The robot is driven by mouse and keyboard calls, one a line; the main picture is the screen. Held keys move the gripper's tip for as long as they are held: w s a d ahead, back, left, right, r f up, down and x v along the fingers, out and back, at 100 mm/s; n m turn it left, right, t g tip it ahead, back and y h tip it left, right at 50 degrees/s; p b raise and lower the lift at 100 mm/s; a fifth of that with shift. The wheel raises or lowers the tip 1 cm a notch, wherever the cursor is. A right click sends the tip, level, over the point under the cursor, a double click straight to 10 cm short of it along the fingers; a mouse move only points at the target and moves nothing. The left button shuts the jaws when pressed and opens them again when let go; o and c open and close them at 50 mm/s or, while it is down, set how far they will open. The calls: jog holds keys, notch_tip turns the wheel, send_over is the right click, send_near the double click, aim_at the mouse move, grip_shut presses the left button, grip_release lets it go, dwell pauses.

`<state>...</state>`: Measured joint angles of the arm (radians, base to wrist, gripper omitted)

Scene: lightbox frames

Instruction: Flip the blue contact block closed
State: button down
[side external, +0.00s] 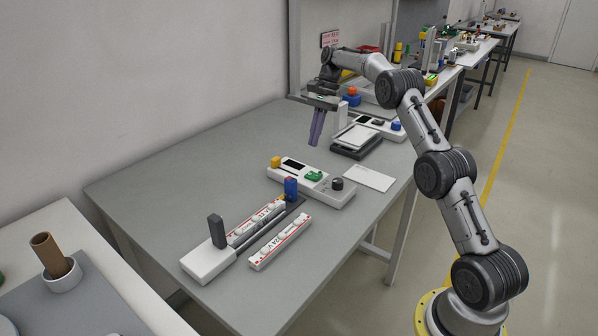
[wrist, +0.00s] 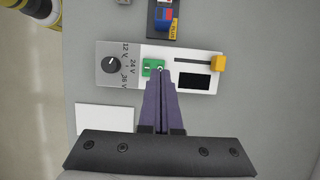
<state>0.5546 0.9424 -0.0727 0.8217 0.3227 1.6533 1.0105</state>
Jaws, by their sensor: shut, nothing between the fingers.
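In the wrist view the blue block (wrist: 161,14) shows at the top edge on a dark piece with a yellow label, partly cut off. My gripper (side external: 314,144) is shut and empty, pointing down above the table behind the control panel. In the wrist view its purple fingertips (wrist: 160,72) lie just below the green switch, apart from the blue block.
The control panel (side external: 344,197) carries a green switch (side external: 314,176), a dark knob (side external: 337,184) and a yellow piece (side external: 276,162). A grey upright block (side external: 216,230) stands at the rail's near end. A white card (side external: 368,178) lies at right. The table's left is clear.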

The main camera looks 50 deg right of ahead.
aim_at(290, 180)
jog(key=x, duration=0.8)
jog(key=a, duration=0.3)
jog(key=shift+f, duration=0.3)
jog(key=shift+a, duration=0.65)
jog(key=shift+a, duration=1.8)
jog(key=d, duration=0.4)
jog(key=shift+d, duration=0.15)
jog(key=v, duration=1)
